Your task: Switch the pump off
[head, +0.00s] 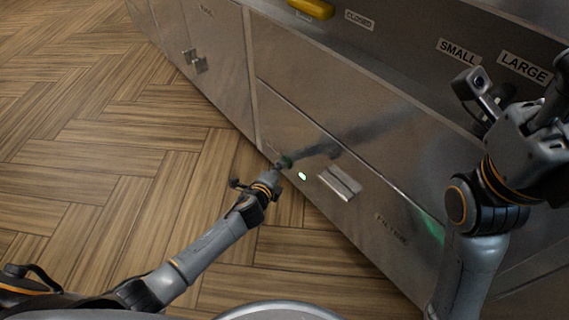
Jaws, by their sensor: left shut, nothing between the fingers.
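A small dark green round control (287,161) sits on the steel cabinet front, right at the tip of my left gripper. The fingertips hide part of it, and I cannot tell whether they press it or only stand close. My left gripper (279,165) is shut and empty, pointing at the panel. A small light (302,176) just right of the control glows whitish green. I cannot read a pump label. My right gripper (545,120) is at the right edge, partly cut off, in front of the upper cabinet; its fingers are not clear.
A metal handle (340,183) sticks out right of the light, with a faint label (391,228) further right. A yellow lever (312,8) is above, beside a CLOSED label (359,19). SMALL (458,52) and LARGE (524,68) labels are at upper right. The wooden floor at left is clear.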

